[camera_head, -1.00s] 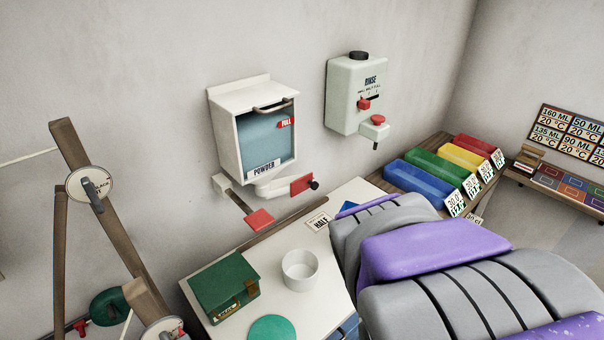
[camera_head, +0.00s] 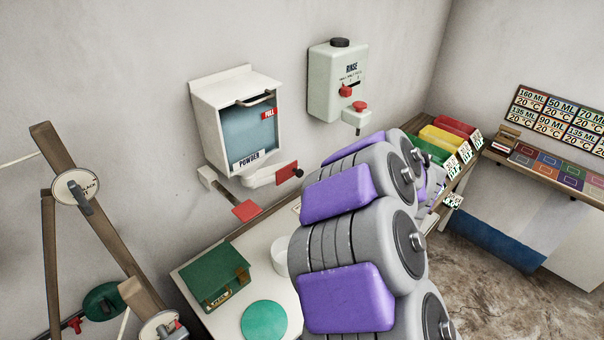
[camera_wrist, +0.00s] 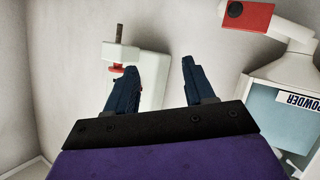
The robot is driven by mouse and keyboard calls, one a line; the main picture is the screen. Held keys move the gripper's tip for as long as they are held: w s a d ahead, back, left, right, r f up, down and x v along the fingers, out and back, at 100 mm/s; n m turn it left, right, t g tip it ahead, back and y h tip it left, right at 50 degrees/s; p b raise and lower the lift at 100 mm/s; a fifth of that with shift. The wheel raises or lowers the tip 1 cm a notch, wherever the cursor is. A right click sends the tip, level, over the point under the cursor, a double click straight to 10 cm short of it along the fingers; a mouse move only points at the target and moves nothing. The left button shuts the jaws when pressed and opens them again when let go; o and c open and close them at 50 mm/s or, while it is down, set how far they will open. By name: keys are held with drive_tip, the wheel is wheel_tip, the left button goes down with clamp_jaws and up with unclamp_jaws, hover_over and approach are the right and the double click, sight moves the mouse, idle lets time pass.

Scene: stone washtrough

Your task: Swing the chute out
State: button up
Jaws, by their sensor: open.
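The powder dispenser (camera_head: 240,120) is a white wall box with a blue front. Under it a white chute (camera_head: 262,179) lies along the wall, pointing right, with a red end piece (camera_head: 286,172) and a black knob. In the wrist view, which is turned over, the chute (camera_wrist: 288,38) and its red end (camera_wrist: 256,18) are at upper right. My gripper (camera_wrist: 156,75) is open and empty there, its two dark fingers apart, to the left of the chute and not touching it. In the head view my arm hides the gripper.
The rinse dispenser (camera_head: 335,88) hangs right of the powder box; it is behind my left finger in the wrist view. A red paddle (camera_head: 245,210) sticks out below the powder box. A white cup (camera_head: 281,255) and green box (camera_head: 215,275) stand on the counter.

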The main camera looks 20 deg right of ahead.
wheel_tip(320, 180, down, 5)
drive_tip(key=s+a+n+y, duration=0.1)
drive_tip(key=a+y, duration=0.1)
drive_tip(key=y, duration=0.3)
drive_tip(key=g+y+b, duration=0.1)
drive_tip(key=y+b, duration=0.1)
drive_tip(key=b, duration=0.2)
approach(301, 174)
drive_tip(key=x, duration=0.8)
drive_tip(key=shift+a+f, duration=0.1)
drive_tip(key=shift+a, duration=0.05)
drive_tip(key=shift+w+d, duration=0.1)
drive_tip(key=shift+d, duration=0.3)
drive_tip(key=shift+a, duration=0.25)
drive_tip(key=c, duration=0.6)
clamp_jaws()
